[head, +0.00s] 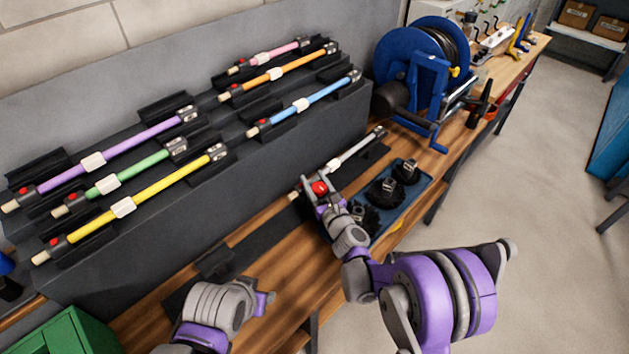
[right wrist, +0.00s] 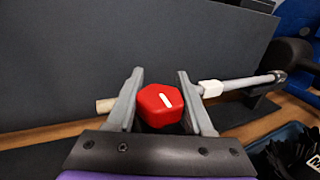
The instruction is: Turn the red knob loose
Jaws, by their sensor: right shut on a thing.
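The red knob (head: 320,188) sits on a white-and-grey rod (head: 355,149) lying on the workbench in front of the dark rack. In the right wrist view the knob (right wrist: 161,104) is a red faceted cap with a white mark on top. The fingers hide part of the rod. A wooden rod end shows to the left, and a white collar (right wrist: 211,88) to the right. My left gripper (head: 264,302) is low over the bench, its fingers not clearly seen.
The dark stepped rack (head: 250,165) holds several coloured rods. A blue tray (head: 412,207) with black brushes lies right beside my right gripper. A blue cable reel (head: 410,70) stands behind. A green box (head: 65,335) is at the lower left.

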